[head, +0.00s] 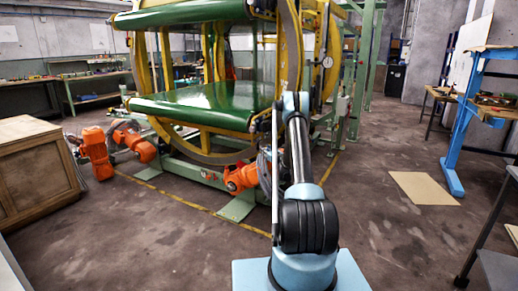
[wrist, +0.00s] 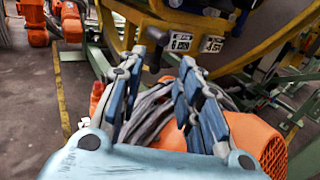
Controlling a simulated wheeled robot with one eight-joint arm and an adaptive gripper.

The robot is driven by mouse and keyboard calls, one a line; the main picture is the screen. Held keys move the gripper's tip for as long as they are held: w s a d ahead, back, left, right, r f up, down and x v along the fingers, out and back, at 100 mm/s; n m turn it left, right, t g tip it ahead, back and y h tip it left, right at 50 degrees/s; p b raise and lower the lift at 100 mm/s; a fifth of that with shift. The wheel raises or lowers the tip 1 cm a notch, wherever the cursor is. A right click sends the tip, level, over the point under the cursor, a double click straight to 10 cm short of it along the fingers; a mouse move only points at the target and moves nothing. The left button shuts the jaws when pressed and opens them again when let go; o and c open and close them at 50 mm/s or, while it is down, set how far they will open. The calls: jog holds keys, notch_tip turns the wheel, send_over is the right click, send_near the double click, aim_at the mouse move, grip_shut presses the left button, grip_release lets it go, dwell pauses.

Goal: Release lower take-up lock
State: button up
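The ring inverter (head: 205,103) stands ahead in the head view, with yellow rings and two green belts. In the wrist view, my gripper (wrist: 164,64) is open, its two blue-padded fingers spread with nothing between the pads. In the head view my arm hides the gripper and this spot.
An orange motor (wrist: 238,138) and grey cables (wrist: 150,112) lie just below my gripper. A wooden cabinet (head: 36,172) is at left, a blue stand (head: 462,120) at right. The floor right of my arm is mostly clear.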

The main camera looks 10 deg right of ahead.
jog(key=x, duration=0.9)
jog(key=shift+w, duration=0.1)
jog(key=shift+c, duration=0.4)
jog(key=c, duration=0.7)
